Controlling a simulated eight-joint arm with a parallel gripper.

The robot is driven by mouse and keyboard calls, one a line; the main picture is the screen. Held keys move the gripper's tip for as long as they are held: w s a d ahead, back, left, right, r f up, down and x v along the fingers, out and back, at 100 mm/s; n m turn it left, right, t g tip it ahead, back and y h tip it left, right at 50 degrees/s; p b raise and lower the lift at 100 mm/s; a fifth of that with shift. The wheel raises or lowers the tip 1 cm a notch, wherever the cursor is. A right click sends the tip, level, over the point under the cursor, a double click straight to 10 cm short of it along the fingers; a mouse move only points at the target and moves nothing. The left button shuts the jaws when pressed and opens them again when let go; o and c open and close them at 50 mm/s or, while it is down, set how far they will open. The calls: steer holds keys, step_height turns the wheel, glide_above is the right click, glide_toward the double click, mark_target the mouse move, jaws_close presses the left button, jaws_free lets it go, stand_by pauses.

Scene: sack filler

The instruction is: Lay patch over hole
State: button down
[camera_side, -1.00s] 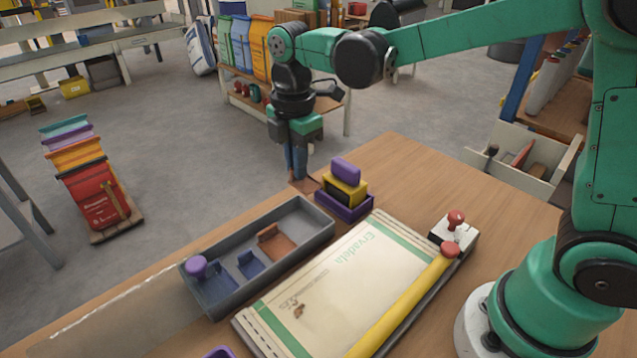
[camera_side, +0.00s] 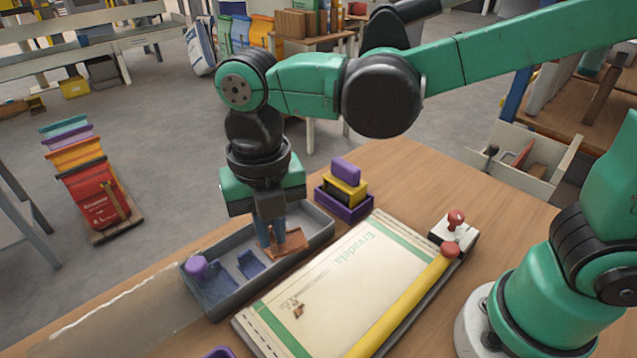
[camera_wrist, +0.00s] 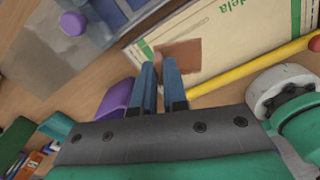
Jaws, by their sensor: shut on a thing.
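My gripper (camera_side: 277,248) is over the right part of the grey tray (camera_side: 318,238), its blue fingers pointing down. It is shut on the brown patch (camera_side: 294,247), which shows at the fingertips. In the wrist view the patch (camera_wrist: 183,55) extends beyond the fingers (camera_wrist: 160,75), with the sack behind it. I cannot tell whether the patch is clear of the tray floor. The cream sack (camera_side: 345,265) with green bands lies flat right of the tray. A small dark brown torn-looking spot, apparently the hole (camera_side: 298,311), is near its lower left.
Blue patches (camera_side: 249,264) and a purple knob (camera_side: 195,268) are in the tray's left part. A yellow bar (camera_side: 405,303) runs along the sack's right side. A purple box with yellow and purple blocks (camera_side: 345,188) stands behind. A white red-knobbed block (camera_side: 454,234) is at right.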

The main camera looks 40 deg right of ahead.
mark_target(289, 320)
steer(key=shift+s+a+f+n, duration=0.3)
steer(key=shift+s+f+n, duration=0.45)
steer(key=shift+f, duration=0.65)
steer(key=shift+s+a+f+n, duration=0.3)
steer(key=shift+s+f+n, duration=0.35)
steer(key=shift+f, duration=0.75)
steer(key=shift+s+a+f+n, duration=0.3)
steer(key=shift+s+f+n, duration=0.45)
steer(key=shift+f, duration=0.65)
steer(key=shift+w+f, duration=0.1)
steer(key=shift+f, duration=0.1)
steer(key=shift+f, duration=0.3)
steer(key=c, duration=0.8)
jaws_free()
steer(key=shift+c, duration=0.2)
steer(key=shift+r, duration=0.1)
